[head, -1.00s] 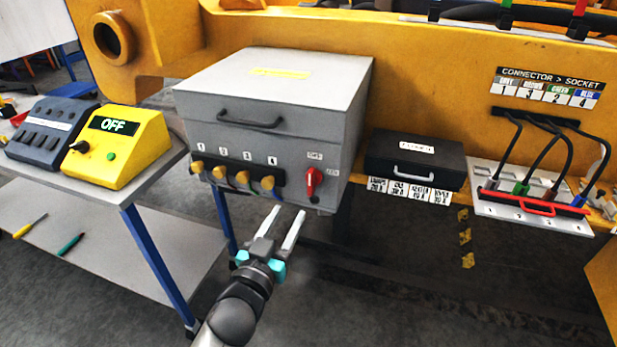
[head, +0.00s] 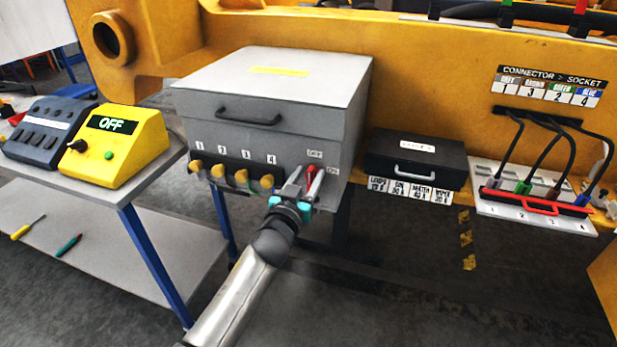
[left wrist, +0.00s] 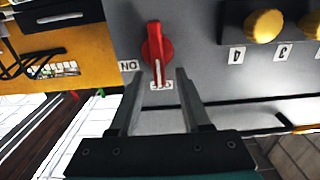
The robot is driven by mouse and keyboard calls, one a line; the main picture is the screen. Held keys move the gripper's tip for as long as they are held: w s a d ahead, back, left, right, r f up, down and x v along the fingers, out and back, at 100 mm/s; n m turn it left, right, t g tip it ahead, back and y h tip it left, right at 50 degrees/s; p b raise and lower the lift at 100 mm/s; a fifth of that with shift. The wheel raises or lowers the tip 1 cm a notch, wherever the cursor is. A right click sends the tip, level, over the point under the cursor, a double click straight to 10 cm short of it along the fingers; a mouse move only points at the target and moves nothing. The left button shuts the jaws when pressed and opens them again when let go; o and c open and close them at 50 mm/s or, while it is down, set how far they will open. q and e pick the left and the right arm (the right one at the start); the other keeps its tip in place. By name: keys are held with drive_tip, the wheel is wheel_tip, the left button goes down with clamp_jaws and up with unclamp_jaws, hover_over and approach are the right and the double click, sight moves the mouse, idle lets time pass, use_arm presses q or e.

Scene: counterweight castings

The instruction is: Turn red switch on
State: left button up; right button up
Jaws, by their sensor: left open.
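The red switch (head: 311,174) is a rotary handle on the front of the grey box (head: 262,160), between OFF and ON labels. In the left wrist view, the red switch (left wrist: 155,50) shows upside down, and its white line points at the OFF label (left wrist: 161,86). The ON label (left wrist: 128,66) is to its side. My left gripper (head: 305,180) is open at the switch. Its fingers (left wrist: 160,76) lie on either side of the handle's end in the wrist view; I see no contact. My right gripper is not in view.
Several yellow plugs (head: 267,181) sit in a row left of the switch. A yellow box (head: 118,150) displaying OFF stands on the trolley at left. A black case (head: 414,160) and a connector panel (head: 535,210) are at right. The floor below is clear.

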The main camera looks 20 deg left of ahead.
use_arm(q)
drive_tip(key=shift+w, duration=0.25)
drive_tip(key=shift+c, duration=0.3)
clamp_jaws()
